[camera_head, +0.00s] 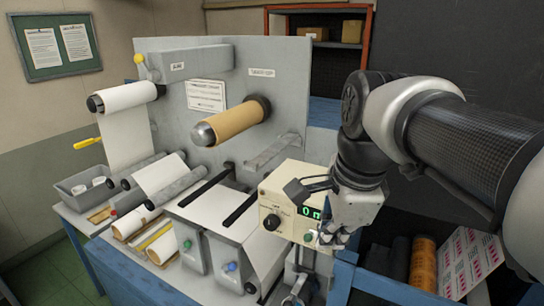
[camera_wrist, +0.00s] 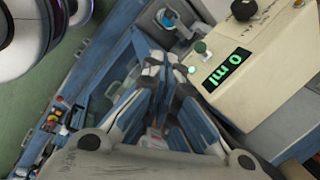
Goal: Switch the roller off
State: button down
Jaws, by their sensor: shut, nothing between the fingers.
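The cream control box (camera_head: 283,198) stands right of centre in the head view, partly hidden by my arm. In the wrist view a dark green knob (camera_wrist: 200,47) and a small pale lit button (camera_wrist: 192,70) sit beside the display. My gripper (camera_wrist: 163,60) is shut and empty, its tips close to these controls; I cannot tell whether they touch. It also shows in the head view (camera_head: 326,238).
The upright machine panel (camera_head: 285,85) carries a brown core (camera_head: 232,121) and a white roll (camera_head: 128,96). A blue-framed bin (camera_head: 345,278) with rolls stands at the lower right. Green and blue knobs (camera_head: 232,267) sit on the machine's front, left of the box.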

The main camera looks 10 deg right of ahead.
aim_at(310, 236)
jog(key=w+r+m+p, duration=0.4)
jog(key=r+m, duration=0.1)
jog(key=r, duration=0.3)
jog(key=shift+w+d+m+p, duration=0.25)
jog(key=shift+d+m+p, duration=0.05)
jog(key=shift+m+p, duration=0.1)
jog(key=b+x, duration=0.1)
jog(key=x, duration=1.2)
jog(key=shift+s+f, duration=0.2)
jog(key=shift+f, duration=0.3)
